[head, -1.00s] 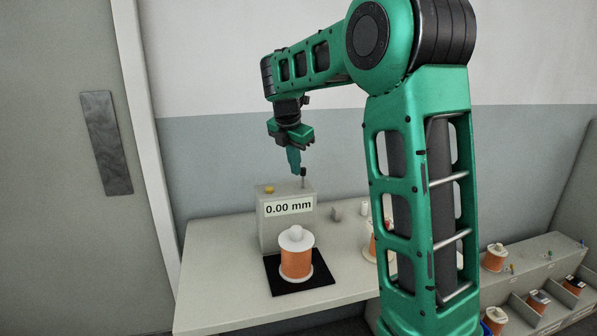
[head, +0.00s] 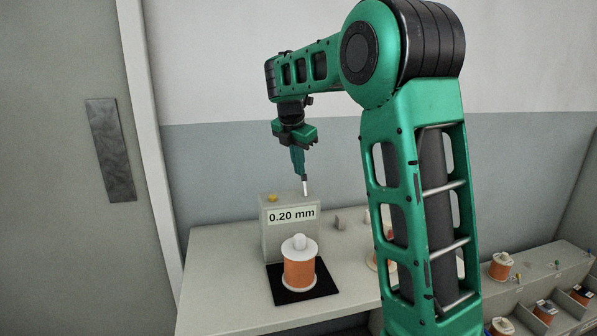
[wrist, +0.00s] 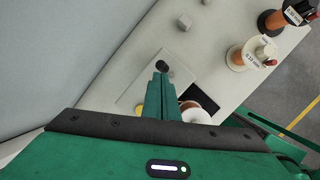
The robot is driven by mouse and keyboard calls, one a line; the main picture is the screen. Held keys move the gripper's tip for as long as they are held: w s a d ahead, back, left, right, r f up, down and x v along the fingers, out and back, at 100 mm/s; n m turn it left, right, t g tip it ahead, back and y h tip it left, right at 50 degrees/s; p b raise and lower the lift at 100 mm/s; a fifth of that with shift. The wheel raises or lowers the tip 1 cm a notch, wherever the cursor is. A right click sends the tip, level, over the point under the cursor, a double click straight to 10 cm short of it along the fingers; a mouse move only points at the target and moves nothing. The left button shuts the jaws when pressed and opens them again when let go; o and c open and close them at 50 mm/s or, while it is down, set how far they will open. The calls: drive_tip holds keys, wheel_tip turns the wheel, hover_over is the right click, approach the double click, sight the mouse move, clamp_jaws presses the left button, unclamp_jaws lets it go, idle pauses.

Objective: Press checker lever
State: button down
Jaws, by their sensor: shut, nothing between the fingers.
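The checker (head: 267,235) is a pale box on the table, and its display (head: 292,215) reads 0.20 mm. Its short lever (head: 305,187) stands at the right end of the top; its dark round knob (wrist: 163,67) shows in the wrist view. My gripper (head: 301,174) is shut and empty, pointing down over the lever. Its fingertips are at the lever's upper end and seem to touch it, though the contact is partly hidden. In the wrist view, the fingertips (wrist: 160,73) lie right beside the knob. An orange spool (head: 299,270) with white flanges stands upright on the black pad (head: 322,284) before the checker.
A yellow button (head: 272,198) sits on the checker's top left. A small grey block (head: 339,224) and more spools stand to the right, partly behind my arm. A sorting rack (head: 535,262) with spools is at the far right. The front left tabletop (head: 215,290) is clear.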

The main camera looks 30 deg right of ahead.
drive_tip(key=shift+a, duration=0.1)
drive_tip(key=w+a+r, duration=0.2)
drive_tip(key=a+r, duration=0.2)
drive_tip(key=r, duration=0.6)
drive_tip(key=shift+w+a, duration=0.25)
drive_tip(key=shift+a, duration=0.15)
drive_tip(key=shift+r, duration=0.1)
idle(0.4)
drive_tip(key=s+d+f+m+g, duration=0.1)
drive_tip(key=s+d+f+m, duration=0.2)
drive_tip(key=s, duration=0.4)
drive_tip(key=s+d+f+m+y, duration=0.1)
drive_tip(key=s+d+f+m, duration=0.15)
drive_tip(key=s+m, duration=0.4)
drive_tip(key=s+d+f+m+g, duration=0.1)
drive_tip(key=s+d+f+m, duration=0.2)
drive_tip(key=s, duration=0.5)
drive_tip(key=s+a+f+m, duration=0.2)
drive_tip(key=s+f+m, duration=0.3)
drive_tip(key=s, duration=0.3)
drive_tip(key=s+a+f+m+y, duration=0.1)
drive_tip(key=s+a+f+m, duration=0.2)
drive_tip(key=s, duration=0.4)
drive_tip(key=s+a+f+m+y, duration=0.1)
drive_tip(key=s+a+f+m, duration=0.1)
drive_tip(key=s+f+m, duration=0.4)
drive_tip(key=s+m, duration=0.1)
drive_tip(key=s, duration=0.1)
drive_tip(key=shift+s+a+f+g, duration=0.3)
drive_tip(key=shift+f, duration=0.05)
